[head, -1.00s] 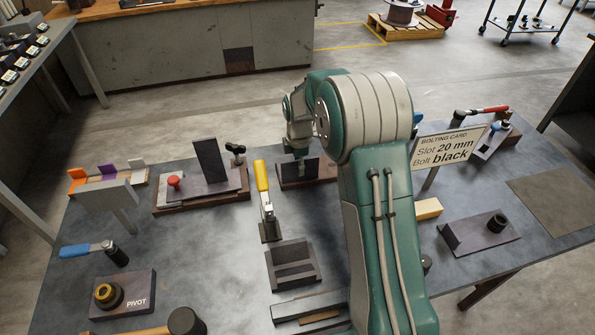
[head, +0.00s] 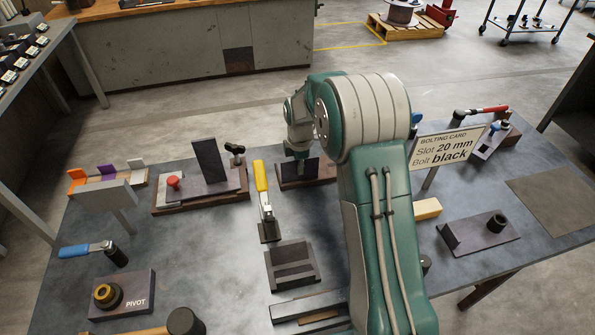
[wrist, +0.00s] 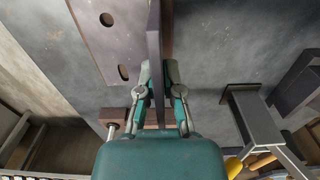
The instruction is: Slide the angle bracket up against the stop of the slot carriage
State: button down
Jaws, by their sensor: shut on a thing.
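The angle bracket is a dark metal piece; in the wrist view its upright plate (wrist: 154,40) is seen edge-on between the fingers. A flat dark plate with two oblong holes (wrist: 108,35) lies left of it; I cannot tell whether they are joined. My gripper (wrist: 157,72) is shut on the upright plate. In the head view my gripper (head: 301,160) points down behind my arm, at the dark upright plate (head: 312,169) over a brown base (head: 325,181). The slot carriage's stop cannot be made out clearly.
The bolting card (head: 446,147) is to the right.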

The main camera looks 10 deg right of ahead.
jog(key=shift+d, duration=0.3)
jog(key=shift+d, duration=1.1)
jog(key=shift+d, duration=0.1)
jog(key=shift+d, duration=1.45)
jog(key=shift+d, duration=0.1)
jog(key=shift+d, duration=1.4)
jog(key=shift+d, duration=0.15)
jog(key=shift+d, duration=1.35)
jog(key=shift+d, duration=0.3)
